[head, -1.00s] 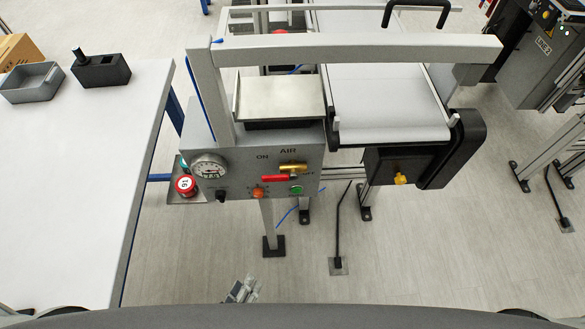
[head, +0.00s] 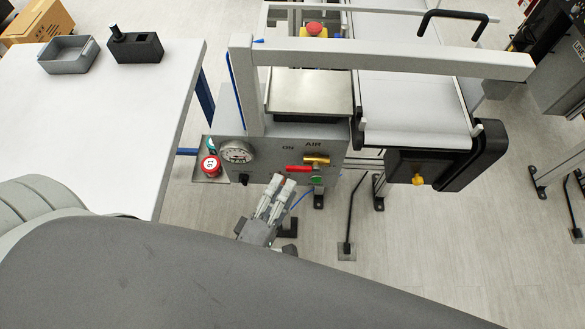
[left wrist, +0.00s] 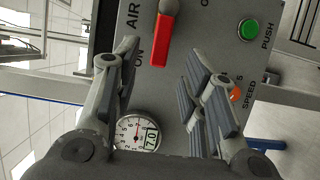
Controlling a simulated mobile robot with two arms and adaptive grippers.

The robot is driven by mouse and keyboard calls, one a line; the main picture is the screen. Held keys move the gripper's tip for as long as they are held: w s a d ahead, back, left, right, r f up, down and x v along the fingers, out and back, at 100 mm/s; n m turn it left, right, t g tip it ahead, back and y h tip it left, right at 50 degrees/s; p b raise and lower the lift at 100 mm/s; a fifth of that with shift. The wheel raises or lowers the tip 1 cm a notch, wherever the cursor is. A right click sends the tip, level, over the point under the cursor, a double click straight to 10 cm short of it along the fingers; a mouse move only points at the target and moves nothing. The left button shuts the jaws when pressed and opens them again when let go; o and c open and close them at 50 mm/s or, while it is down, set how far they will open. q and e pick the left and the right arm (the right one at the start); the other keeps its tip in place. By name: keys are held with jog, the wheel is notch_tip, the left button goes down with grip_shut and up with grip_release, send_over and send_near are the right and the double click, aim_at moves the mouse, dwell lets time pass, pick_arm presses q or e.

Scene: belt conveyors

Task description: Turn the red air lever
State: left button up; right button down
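The red air lever (head: 298,169) lies level on the front of the grey panel (head: 265,140), its free end pointing left from the brass valve (head: 316,159). The word ON is above its free end. My left gripper (head: 281,180) is just below and left of the lever in the head view. In the left wrist view its two fingers (left wrist: 160,62) are spread apart, with nothing between them. The red lever (left wrist: 161,40) shows ahead in the gap between the fingers, nearer the left finger in the picture; I cannot tell any contact. My right gripper is out of view.
A white table (head: 110,130) is at left; a belt conveyor (head: 415,110) is at right.

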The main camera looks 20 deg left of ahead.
aim_at(293, 171)
pick_arm(q)
jog(key=shift+w+d+p, duration=0.15)
jog(key=shift+w+p, duration=0.1)
jog(key=shift+w, duration=1.1)
jog(key=shift+w+d+p, duration=0.15)
jog(key=shift+w+p, duration=0.1)
jog(key=shift+w, duration=1.1)
grip_shut()
